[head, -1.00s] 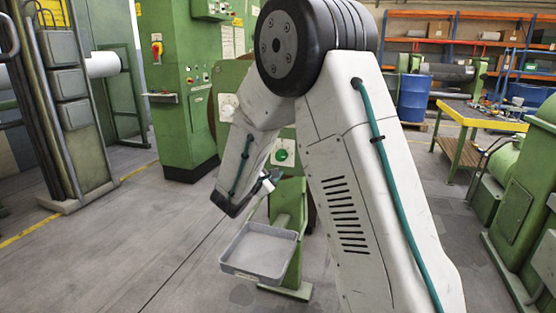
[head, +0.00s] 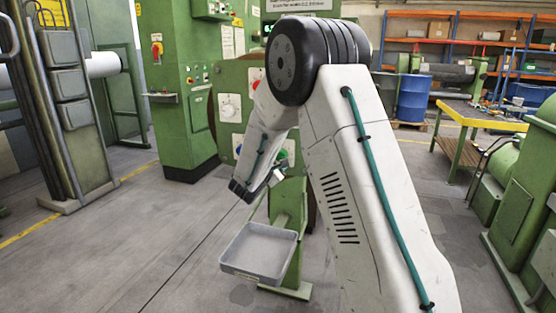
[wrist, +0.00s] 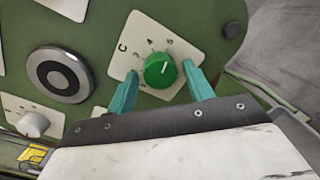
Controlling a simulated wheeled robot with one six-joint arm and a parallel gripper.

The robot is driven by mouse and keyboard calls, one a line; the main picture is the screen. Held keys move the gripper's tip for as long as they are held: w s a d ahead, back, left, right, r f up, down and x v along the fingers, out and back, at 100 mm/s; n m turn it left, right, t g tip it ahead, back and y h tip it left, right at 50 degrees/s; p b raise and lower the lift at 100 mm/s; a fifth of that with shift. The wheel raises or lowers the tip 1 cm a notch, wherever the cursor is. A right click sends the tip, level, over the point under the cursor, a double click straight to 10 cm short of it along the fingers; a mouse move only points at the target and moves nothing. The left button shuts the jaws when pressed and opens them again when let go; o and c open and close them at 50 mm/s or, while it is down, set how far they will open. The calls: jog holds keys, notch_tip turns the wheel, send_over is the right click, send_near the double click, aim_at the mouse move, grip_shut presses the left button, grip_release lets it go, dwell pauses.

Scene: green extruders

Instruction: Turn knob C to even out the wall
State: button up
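Knob C (wrist: 160,70) is a round green knob with a white line on its face. It sits on a white plate (wrist: 134,34) marked C, with 3, 4 and 5 legible around it. In the wrist view my gripper (wrist: 160,68) has its two teal fingers apart, one on each side of the knob. A narrow gap seems to show between each fingertip and the knob; contact is hard to judge. In the head view my arm largely covers the panel (head: 229,85), with a small green patch visible beside my wrist. I cannot identify the wall in either view.
A black and silver round fitting (wrist: 60,74) and a white knob (wrist: 32,124) are left of knob C. A grey tray (head: 262,252) stands below the panel. A yellow-edged workbench (head: 470,119) is at right. The floor at left is clear.

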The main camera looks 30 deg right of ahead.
jog(key=c, duration=0.7)
jog(key=shift+n, duration=0.3)
jog(key=n, duration=0.3)
jog(key=shift+f, duration=0.1)
jog(key=shift+s+n+t, duration=0.1)
jog(key=shift+n+t, duration=0.2)
jog(key=shift+n, duration=1.8)
jog(key=o, duration=1)
